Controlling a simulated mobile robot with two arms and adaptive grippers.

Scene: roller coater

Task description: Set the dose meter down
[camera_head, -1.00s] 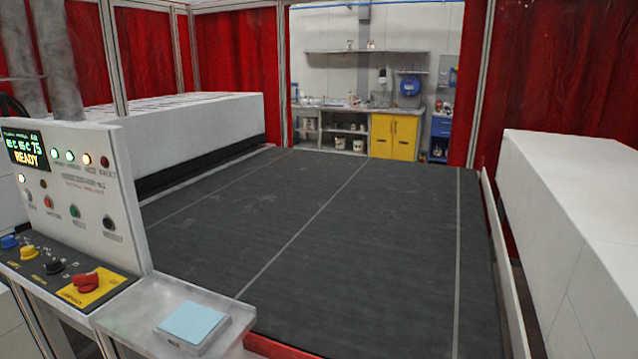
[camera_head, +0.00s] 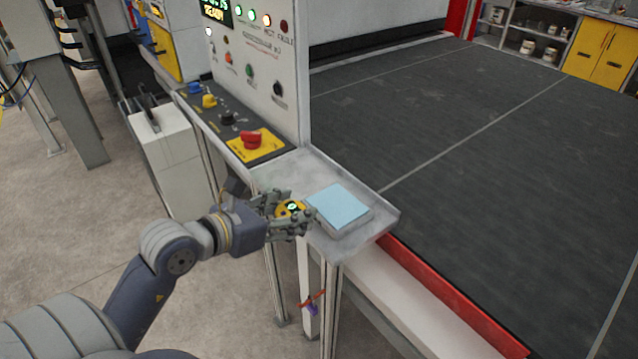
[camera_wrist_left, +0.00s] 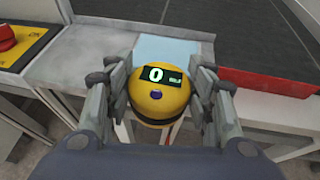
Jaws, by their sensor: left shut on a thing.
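The dose meter (camera_head: 291,208) is a round yellow device with a dark band and a small display. In the left wrist view the dose meter (camera_wrist_left: 158,92) shows a "0" on its screen and a dark button below it. My left gripper (camera_head: 289,212) is shut on it, with a finger on each side, as the left wrist view (camera_wrist_left: 160,95) also shows. It is at the near edge of the grey metal side shelf (camera_head: 299,167), beside a light blue pad (camera_head: 341,204). I cannot tell whether the meter touches the shelf. My right gripper is not in view.
The control panel (camera_head: 255,65) stands behind the shelf, with a red emergency button (camera_head: 251,139) on a yellow plate. The dark conveyor bed (camera_head: 460,170) with a red edge (camera_head: 450,298) lies to the right. The shelf's back left part is bare.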

